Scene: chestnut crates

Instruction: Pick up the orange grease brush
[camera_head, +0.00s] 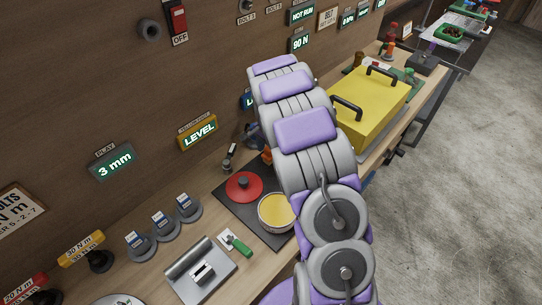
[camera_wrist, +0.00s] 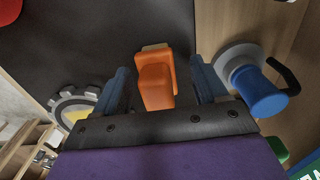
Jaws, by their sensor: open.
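In the wrist view the orange grease brush (camera_wrist: 155,84) shows as a blocky orange piece with a thin tan edge at its far end, over the dark mat (camera_wrist: 120,30). My gripper (camera_wrist: 160,82) is open, with one blue finger on each side of the brush. A gap shows between each finger and the orange part. I cannot tell how far the fingers are above the mat. In the head view my arm hides the gripper; only a small orange patch (camera_head: 267,156), perhaps the brush, shows beside the arm.
A blue knob on a grey disc (camera_wrist: 262,95) stands close right of the gripper. A grey gear-shaped piece (camera_wrist: 72,105) is at left. On the bench are a red lid (camera_head: 244,187), a tin of yellow grease (camera_head: 276,211) and a yellow box (camera_head: 366,108).

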